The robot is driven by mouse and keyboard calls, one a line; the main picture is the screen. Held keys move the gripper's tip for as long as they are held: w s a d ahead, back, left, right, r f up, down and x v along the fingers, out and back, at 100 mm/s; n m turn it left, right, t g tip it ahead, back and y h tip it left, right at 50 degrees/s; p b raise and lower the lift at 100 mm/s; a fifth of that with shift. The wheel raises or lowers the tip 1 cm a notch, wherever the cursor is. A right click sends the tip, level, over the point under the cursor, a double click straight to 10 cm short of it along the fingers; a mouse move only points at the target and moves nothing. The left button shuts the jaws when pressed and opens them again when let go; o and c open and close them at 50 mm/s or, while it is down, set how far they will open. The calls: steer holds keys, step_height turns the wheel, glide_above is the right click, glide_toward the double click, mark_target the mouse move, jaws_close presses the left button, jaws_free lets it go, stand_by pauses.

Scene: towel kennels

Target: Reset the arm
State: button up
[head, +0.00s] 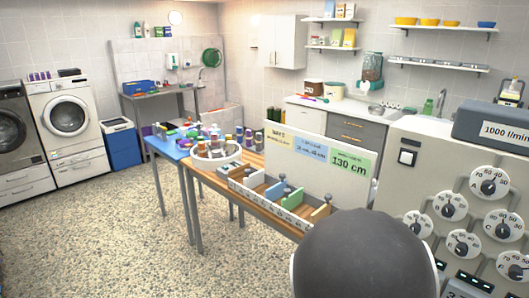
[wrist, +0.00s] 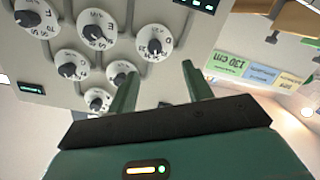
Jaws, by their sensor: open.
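My gripper (wrist: 160,80) shows in the wrist view, its two green fingers apart with nothing between them. Beyond the fingers is a pale panel with several round dials (wrist: 97,30), seen upside down. The gap between panel and fingertips cannot be judged. In the head view a dark rounded part of my own arm fills the bottom middle, and the gripper itself is hidden. The same dial panel (head: 420,190) stands at the right, with a grey box (head: 495,122) marked 1000 l/min on top.
A wooden table (head: 262,198) bears a divided tray (head: 240,186), a sign board (head: 310,158) and a round bin of bottles (head: 216,160). A blue table (head: 165,148) adjoins it. Washers (head: 68,118) stand at left. The speckled floor (head: 100,230) at left is clear.

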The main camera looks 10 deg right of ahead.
steer(key=w+a+n+y, duration=0.1)
steer(key=a+y, duration=1.1)
steer(key=a, duration=0.5)
steer(key=s+a+r+n+g, duration=0.1)
steer(key=s+a+r, duration=0.3)
steer(key=s, duration=0.5)
steer(key=s+a+r+n+g+y, duration=0.1)
steer(key=s+a+r+g, duration=0.3)
steer(key=s, duration=0.4)
steer(key=shift+s+r+n, duration=0.35)
steer(key=shift+r+n, duration=0.2)
steer(key=shift+n, duration=0.25)
steer(key=shift+a, duration=0.1)
steer(key=c, duration=0.3)
steer(key=shift+d, duration=0.2)
